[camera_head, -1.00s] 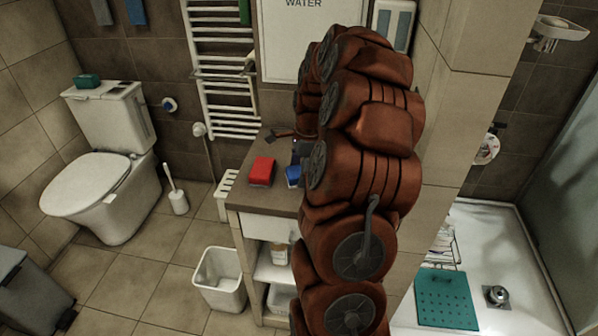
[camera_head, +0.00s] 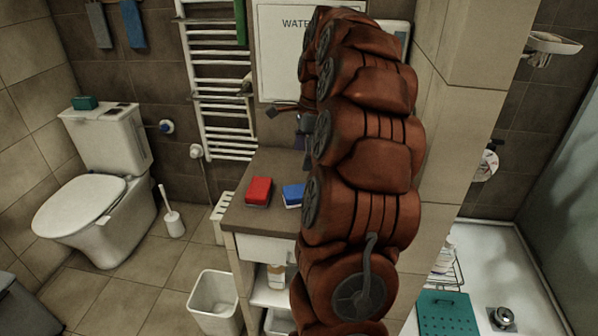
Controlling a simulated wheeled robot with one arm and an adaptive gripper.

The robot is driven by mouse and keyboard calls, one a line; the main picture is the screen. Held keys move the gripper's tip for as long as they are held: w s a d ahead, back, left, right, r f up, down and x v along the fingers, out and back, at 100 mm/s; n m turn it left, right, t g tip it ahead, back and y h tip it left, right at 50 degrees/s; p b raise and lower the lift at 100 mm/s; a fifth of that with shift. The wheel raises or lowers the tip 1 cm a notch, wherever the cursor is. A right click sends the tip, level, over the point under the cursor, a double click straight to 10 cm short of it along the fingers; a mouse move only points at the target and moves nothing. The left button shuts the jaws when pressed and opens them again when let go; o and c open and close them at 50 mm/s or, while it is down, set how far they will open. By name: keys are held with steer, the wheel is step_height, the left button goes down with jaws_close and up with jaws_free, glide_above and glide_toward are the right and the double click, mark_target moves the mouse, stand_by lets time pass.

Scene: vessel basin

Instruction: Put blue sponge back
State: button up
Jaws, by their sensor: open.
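The blue sponge (camera_head: 293,194), with a pale lower layer, lies on the dark top of the cabinet (camera_head: 262,222). It is to the right of a red sponge (camera_head: 259,191), and its right end is close to my arm in the picture. My gripper (camera_head: 287,124) is open and shows as dark parts at the left edge of my arm, above and behind the blue sponge. It is apart from the sponge and looks empty. Most of the gripper is hidden behind my arm.
A white bin (camera_head: 214,303) stands left of the cabinet. The towel radiator (camera_head: 216,80) and a white cabinet marked WATER (camera_head: 283,45) are on the back wall. The toilet (camera_head: 95,200) is at left, with a teal sponge (camera_head: 85,103) on its tank. My arm hides the cabinet's right side.

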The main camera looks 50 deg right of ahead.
steer(key=s+a+n+g, duration=0.1)
steer(key=s+a+n, duration=0.2)
steer(key=a+n, duration=0.55)
steer(key=s+a+n+g, duration=0.1)
steer(key=s+a+n, duration=0.25)
steer(key=a, duration=1.05)
steer(key=s+a+f+n, duration=0.3)
steer(key=s+a+n, duration=0.2)
steer(key=s, duration=0.3)
steer(key=s+a+f+n+h, duration=0.1)
steer(key=s+a+f+n, duration=0.3)
steer(key=s+n, duration=0.3)
steer(key=shift+s+a+f+n+g+h, duration=0.15)
steer(key=shift+s+a+n+g+h, duration=0.2)
steer(key=shift+s+a, duration=0.55)
steer(key=shift+s+d, duration=0.1)
steer(key=shift+d, duration=0.05)
step_height(320, 180, up, 6)
steer(key=p, duration=0.5)
steer(key=shift+f+p, duration=0.1)
steer(key=shift+p, duration=0.3)
steer(key=shift+c, duration=0.2)
